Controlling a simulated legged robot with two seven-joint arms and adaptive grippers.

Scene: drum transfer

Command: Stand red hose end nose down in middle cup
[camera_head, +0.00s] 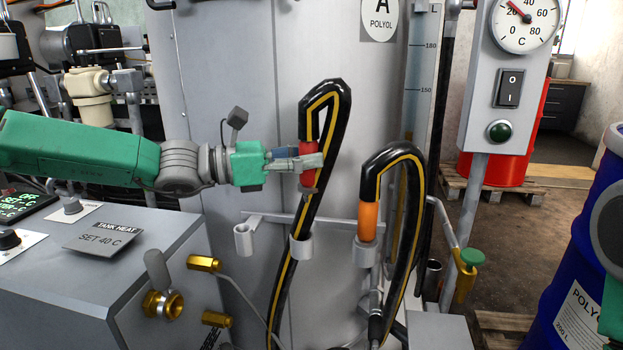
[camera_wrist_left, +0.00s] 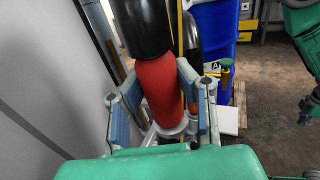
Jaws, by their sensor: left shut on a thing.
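The red hose end (camera_head: 308,168) points nose down, roughly upright, on a black hose with a yellow stripe that loops over above it. My left gripper (camera_head: 308,163) is shut on it from the left; the wrist view shows the red end (camera_wrist_left: 159,88) between the two fingers (camera_wrist_left: 160,108). The middle cup (camera_head: 302,247) is on the grey rail below the red end, with a visible gap between them in the head view. The hose runs down by this cup. In the wrist view a pale ring shows under the red end; I cannot tell what it is.
The left cup (camera_head: 244,240) looks empty. An orange hose end (camera_head: 367,220) stands nose down in the right cup (camera_head: 366,254). A tank (camera_head: 240,110) is close behind. The tank heat box (camera_head: 120,260) is at lower left, a blue drum (camera_head: 575,265) at right.

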